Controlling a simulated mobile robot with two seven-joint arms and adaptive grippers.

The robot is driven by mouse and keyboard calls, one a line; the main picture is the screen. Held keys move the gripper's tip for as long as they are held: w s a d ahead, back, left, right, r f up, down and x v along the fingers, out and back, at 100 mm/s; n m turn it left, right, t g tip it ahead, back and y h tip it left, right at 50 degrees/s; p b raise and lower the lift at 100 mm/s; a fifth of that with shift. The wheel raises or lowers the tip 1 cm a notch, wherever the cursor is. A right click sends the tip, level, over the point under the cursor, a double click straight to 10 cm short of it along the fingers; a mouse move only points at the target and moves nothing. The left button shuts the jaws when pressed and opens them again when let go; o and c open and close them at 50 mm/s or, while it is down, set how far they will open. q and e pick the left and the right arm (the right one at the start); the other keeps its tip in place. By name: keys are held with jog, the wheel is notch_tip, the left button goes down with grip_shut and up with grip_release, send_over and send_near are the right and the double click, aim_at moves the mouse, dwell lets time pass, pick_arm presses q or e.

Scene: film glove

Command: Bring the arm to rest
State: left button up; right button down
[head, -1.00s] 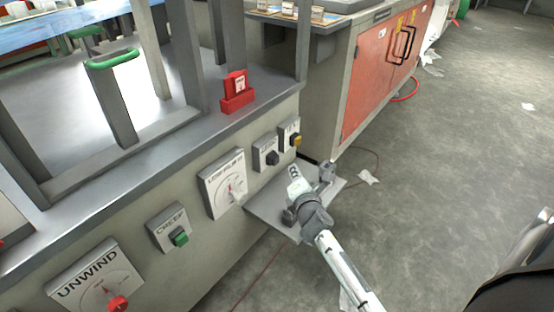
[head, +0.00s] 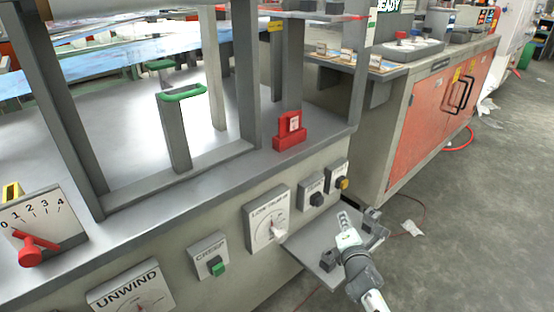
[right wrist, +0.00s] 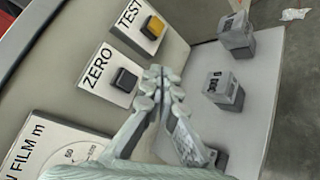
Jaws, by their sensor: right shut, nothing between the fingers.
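My right arm comes in from the bottom of the head view. My right gripper (head: 343,218) is above a small grey shelf (head: 318,245) on the machine's front, beside the control panel. In the right wrist view the fingers (right wrist: 163,82) are together and empty. Their tips show in front of the edge between panel and shelf, near the black ZERO button (right wrist: 124,79) and the yellow TEST button (right wrist: 152,27). I cannot tell whether they touch anything. My left gripper is not in view.
Grey blocks stand on the shelf, two of them (right wrist: 237,36) (right wrist: 224,91) right of the fingers. The panel has a dial (head: 265,222), a green CREEP button (head: 217,266) and an UNWIND dial (head: 135,298). An orange-doored cabinet (head: 430,125) stands behind. Open floor (head: 480,220) lies right.

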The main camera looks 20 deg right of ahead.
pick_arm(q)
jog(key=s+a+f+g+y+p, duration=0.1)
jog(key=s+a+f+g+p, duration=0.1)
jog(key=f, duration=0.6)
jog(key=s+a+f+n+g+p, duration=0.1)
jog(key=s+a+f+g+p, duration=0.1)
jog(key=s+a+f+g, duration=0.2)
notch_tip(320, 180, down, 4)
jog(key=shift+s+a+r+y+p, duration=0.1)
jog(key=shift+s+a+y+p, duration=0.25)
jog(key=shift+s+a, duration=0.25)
pick_arm(e)
jog(key=s+a+f+m+g+y, duration=0.1)
jog(key=s+a+f+m+g, duration=0.2)
jog(key=s+m, duration=0.3)
jog(key=s+a+f+m+g+y, duration=0.2)
jog(key=s+m, duration=0.4)
jog(key=s, duration=0.5)
jog(key=s+a+f+m+g+y, duration=0.1)
jog(key=s+a+f+m+g, duration=0.3)
jog(key=s, duration=0.5)
jog(key=shift+a+f+m+g, duration=0.25)
jog(key=shift+a+m+g, duration=0.55)
jog(key=shift+m+g, duration=0.35)
jog(key=shift+w, duration=0.1)
